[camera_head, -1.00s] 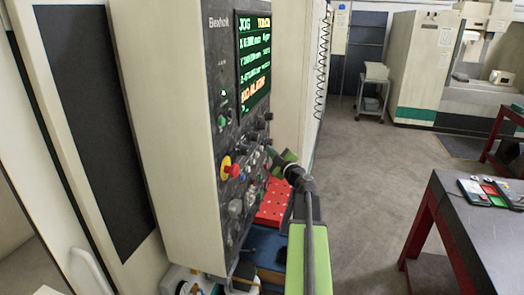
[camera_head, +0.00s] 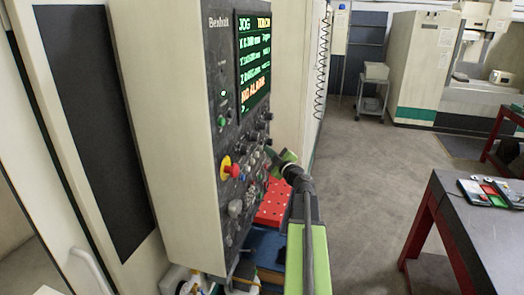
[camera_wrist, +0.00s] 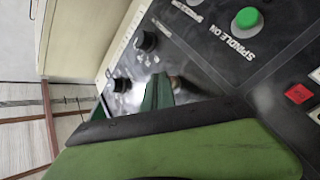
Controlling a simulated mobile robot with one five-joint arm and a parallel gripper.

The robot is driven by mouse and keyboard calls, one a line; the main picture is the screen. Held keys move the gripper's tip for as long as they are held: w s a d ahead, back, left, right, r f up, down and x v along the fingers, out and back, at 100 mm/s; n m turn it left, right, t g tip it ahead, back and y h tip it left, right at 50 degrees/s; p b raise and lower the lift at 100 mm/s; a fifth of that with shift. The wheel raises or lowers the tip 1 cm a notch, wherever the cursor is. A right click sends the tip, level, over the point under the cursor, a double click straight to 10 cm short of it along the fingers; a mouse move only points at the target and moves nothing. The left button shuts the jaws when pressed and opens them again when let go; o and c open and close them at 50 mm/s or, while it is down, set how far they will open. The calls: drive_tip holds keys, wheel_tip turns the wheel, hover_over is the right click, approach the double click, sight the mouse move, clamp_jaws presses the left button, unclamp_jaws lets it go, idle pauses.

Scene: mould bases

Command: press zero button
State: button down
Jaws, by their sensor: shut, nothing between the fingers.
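The control panel (camera_head: 222,80) stands upright on the left in the head view, with a lit screen (camera_head: 254,62) and rows of knobs and buttons below it. My green gripper (camera_head: 273,155) is shut and empty at the panel's lower right part. In the wrist view its dark green fingertips (camera_wrist: 158,92) are close to the black panel face; I cannot tell whether they touch it. A round green button (camera_wrist: 247,18) labelled SPINDLE ON and a square red button (camera_wrist: 298,94) are to their right. No button marked zero is readable; the panel just behind the fingers is partly hidden.
Black knobs (camera_wrist: 145,40) stick out of the panel near my fingers. A red-and-yellow emergency stop (camera_head: 229,167) protrudes on its left. A red perforated block (camera_head: 272,204) is below my gripper. A dark table (camera_head: 465,235) stands right; the floor between is clear.

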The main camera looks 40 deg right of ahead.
drive_tip(key=shift+s+d, duration=0.35)
drive_tip(key=shift+s, duration=0.25)
drive_tip(key=s+d, duration=0.1)
drive_tip(key=s, duration=0.1)
drive_tip(key=s+d, duration=0.1)
drive_tip(key=s, duration=0.1)
drive_tip(key=shift+s+d, duration=0.1)
drive_tip(key=shift+d, duration=0.25)
idle(0.6)
